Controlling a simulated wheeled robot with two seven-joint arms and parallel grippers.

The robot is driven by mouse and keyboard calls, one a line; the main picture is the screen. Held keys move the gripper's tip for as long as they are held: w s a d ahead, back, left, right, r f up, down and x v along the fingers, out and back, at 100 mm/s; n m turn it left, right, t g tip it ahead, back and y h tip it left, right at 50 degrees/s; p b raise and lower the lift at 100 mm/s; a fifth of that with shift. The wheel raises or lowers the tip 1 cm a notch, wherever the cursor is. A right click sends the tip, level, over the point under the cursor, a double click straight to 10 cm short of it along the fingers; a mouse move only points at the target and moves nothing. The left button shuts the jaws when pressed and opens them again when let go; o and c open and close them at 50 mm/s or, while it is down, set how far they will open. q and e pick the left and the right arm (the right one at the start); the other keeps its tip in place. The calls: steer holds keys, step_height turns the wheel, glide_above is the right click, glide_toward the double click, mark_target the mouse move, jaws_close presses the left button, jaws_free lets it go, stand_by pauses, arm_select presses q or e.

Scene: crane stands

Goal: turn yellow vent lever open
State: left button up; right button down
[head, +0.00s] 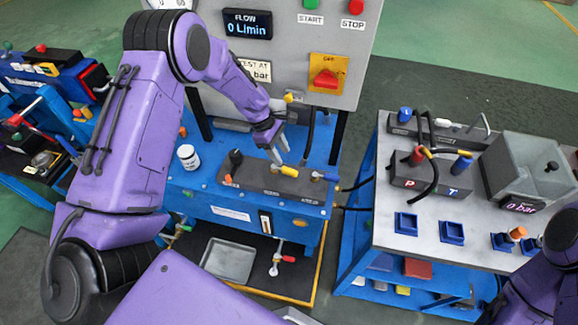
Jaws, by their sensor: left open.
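The yellow lever (288,171) sits on top of a dark manifold block (262,182) on the blue stand in the middle. My left gripper (279,157) is open and points down just above and slightly left of the yellow lever. Its fingers appear empty; whether they touch the lever cannot be told. The small labels on the block are too blurred to read. My right arm shows only at the lower right edge, its gripper out of view.
A grey control panel (290,60) with an orange-and-red switch (327,77) rises behind the block. A white jar (188,157) stands to the left on the blue stand. A second bench (380,215) with hoses and a grey tank (530,170) is to the right, across a narrow gap.

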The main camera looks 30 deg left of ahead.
mark_target(290, 170)
arm_select(q)
steer(key=x, duration=0.7)
steer(key=shift+f+p, duration=0.2)
steer(key=shift+p, duration=0.15)
steer(key=shift+w, duration=0.1)
jaws_close()
